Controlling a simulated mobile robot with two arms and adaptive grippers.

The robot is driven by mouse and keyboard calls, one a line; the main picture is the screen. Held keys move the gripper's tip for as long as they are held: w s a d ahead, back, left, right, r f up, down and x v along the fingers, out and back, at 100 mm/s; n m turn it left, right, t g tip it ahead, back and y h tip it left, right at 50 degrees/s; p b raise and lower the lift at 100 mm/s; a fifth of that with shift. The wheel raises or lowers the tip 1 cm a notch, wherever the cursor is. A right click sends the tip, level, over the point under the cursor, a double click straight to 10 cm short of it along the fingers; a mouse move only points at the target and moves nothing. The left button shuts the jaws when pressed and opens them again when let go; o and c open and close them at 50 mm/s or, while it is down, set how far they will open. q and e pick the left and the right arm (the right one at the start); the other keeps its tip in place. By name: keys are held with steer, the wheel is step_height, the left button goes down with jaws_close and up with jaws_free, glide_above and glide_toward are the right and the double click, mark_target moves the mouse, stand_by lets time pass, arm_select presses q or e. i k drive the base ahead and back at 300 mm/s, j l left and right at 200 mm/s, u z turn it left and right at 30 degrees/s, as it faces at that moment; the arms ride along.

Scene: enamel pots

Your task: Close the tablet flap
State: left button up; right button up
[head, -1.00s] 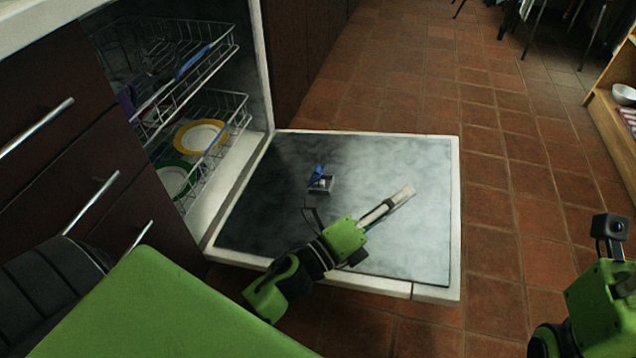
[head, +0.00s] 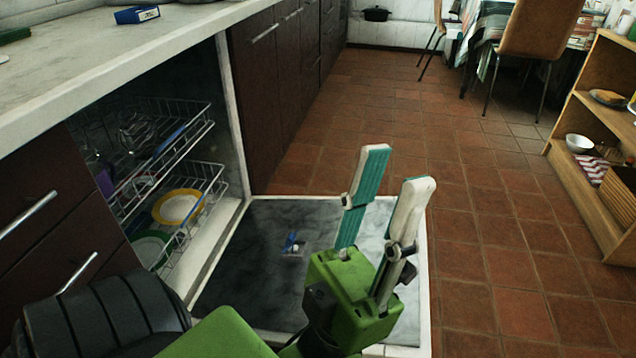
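The tablet flap (head: 291,241) is a small blue piece on the inner face of the lowered dishwasher door (head: 245,270). It stands up from its small tray-like compartment, so it looks open; its fine detail is too small to tell. My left gripper (head: 396,168) is raised over the right part of the door, to the right of the flap and apart from it. Its two pale and teal fingers point up and are spread, with nothing between them. My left gripper and arm hide part of the door. My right gripper is not in view.
The dishwasher's two wire racks (head: 185,196) hold glasses and plates, including a yellow-rimmed plate (head: 178,207). A counter (head: 100,58) runs above, with a blue box (head: 137,15) on it. Tiled floor (head: 490,240) is free right of the door, before a wooden shelf (head: 612,195).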

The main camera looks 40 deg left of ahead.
mark_target(292, 237)
steer(key=i+l+z, duration=0.3)
steer(key=l, duration=0.25)
steer(key=i+l+z, duration=0.3)
steer(key=i+l+u, duration=0.15)
steer(key=i+u, duration=0.2)
steer(key=i+l+u, duration=0.35)
steer(key=i+u, duration=0.15)
steer(key=u, duration=0.25)
steer(key=i+u, duration=0.1)
steer(key=u, duration=0.35)
steer(key=i+u, duration=0.15)
steer(key=u, duration=0.25)
steer(key=i+l+u, duration=0.1)
steer(key=u, duration=0.3)
steer(key=i+l+u, duration=0.1)
steer(key=u, duration=0.3)
steer(key=i+l+u, duration=0.2)
steer(key=u, duration=0.2)
steer(key=i+l+u, duration=0.15)
steer(key=u, duration=0.2)
steer(key=i+l+u, duration=0.1)
steer(key=l+u, duration=0.3)
